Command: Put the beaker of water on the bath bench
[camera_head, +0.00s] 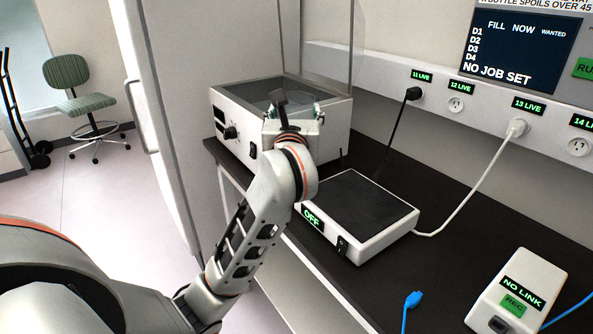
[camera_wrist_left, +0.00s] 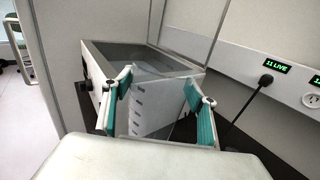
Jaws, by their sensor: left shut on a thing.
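My left gripper (camera_head: 291,112) reaches over the dark bench top (camera_head: 385,270) close to the front right of the white water bath (camera_head: 236,143). The bath (camera_wrist_left: 186,66) stands just behind the beaker there. The beaker is mostly hidden by the gripper in the head view, and I cannot tell whether it touches the bench. Its water level is not clear. My right gripper is out of view.
A white hotplate (camera_head: 362,207) marked OFF stands right of my left arm, plugged in by a white cord. A NO LINK device (camera_head: 511,294) and a blue cable plug (camera_head: 412,299) lie nearer. A black cord (camera_head: 388,140) hangs behind. A pale panel (camera_head: 160,110) borders the bench at left.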

